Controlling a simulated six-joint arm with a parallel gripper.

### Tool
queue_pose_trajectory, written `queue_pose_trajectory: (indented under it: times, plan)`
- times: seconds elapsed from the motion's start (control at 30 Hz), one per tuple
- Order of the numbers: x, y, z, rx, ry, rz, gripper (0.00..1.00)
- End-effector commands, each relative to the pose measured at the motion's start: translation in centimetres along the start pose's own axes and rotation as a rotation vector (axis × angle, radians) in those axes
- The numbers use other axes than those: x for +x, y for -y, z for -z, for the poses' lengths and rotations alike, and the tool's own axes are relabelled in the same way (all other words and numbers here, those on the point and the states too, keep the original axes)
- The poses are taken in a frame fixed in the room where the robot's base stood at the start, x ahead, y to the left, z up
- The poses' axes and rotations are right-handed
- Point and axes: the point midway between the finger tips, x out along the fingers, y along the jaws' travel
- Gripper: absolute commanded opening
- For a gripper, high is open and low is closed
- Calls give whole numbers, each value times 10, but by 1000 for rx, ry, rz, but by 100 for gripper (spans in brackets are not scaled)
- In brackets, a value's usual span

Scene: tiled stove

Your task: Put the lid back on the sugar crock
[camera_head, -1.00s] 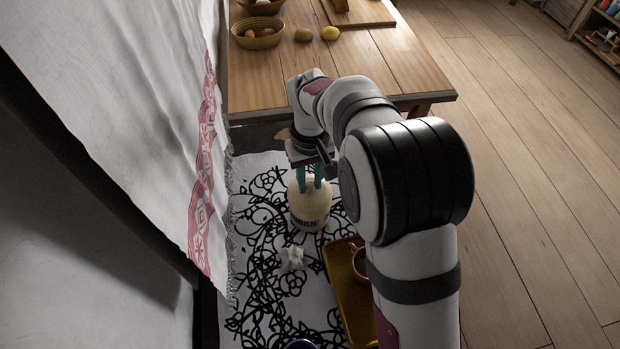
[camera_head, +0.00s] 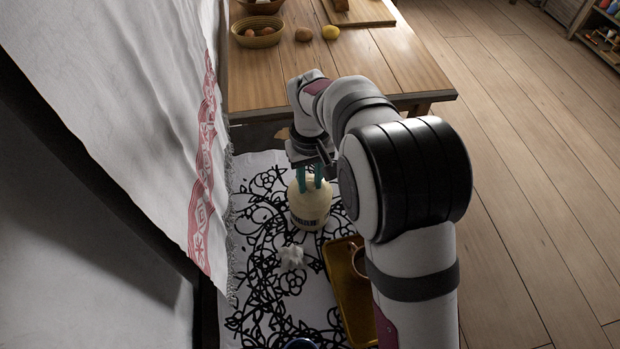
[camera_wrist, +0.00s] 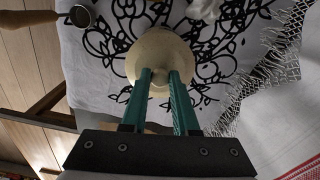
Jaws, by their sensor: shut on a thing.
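The cream sugar crock (camera_head: 309,214), with dark lettering round its body, stands upright on the black-and-white patterned cloth below my gripper. My gripper (camera_head: 311,184) points down over it, with its green fingers shut on the knob of the cream lid (camera_wrist: 160,52). In the head view the lid sits at the crock's mouth; I cannot tell whether it is fully seated. In the wrist view the lid lies between and beyond the fingertips (camera_wrist: 160,74) and hides most of the crock.
A crumpled white thing (camera_head: 291,257) lies in front. A wooden table (camera_head: 290,75) is behind, and a hanging white cloth (camera_head: 150,110) is at left.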

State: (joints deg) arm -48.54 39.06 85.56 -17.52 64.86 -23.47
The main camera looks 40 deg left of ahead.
Motion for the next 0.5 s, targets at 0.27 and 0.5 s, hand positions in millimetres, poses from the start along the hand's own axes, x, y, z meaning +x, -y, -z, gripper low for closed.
queue_pose_trajectory:
  times: [0.27, 0.5]
  plan:
    - [0, 0, 0, 0, 0, 0, 59]
    - [0, 0, 0, 0, 0, 0, 63]
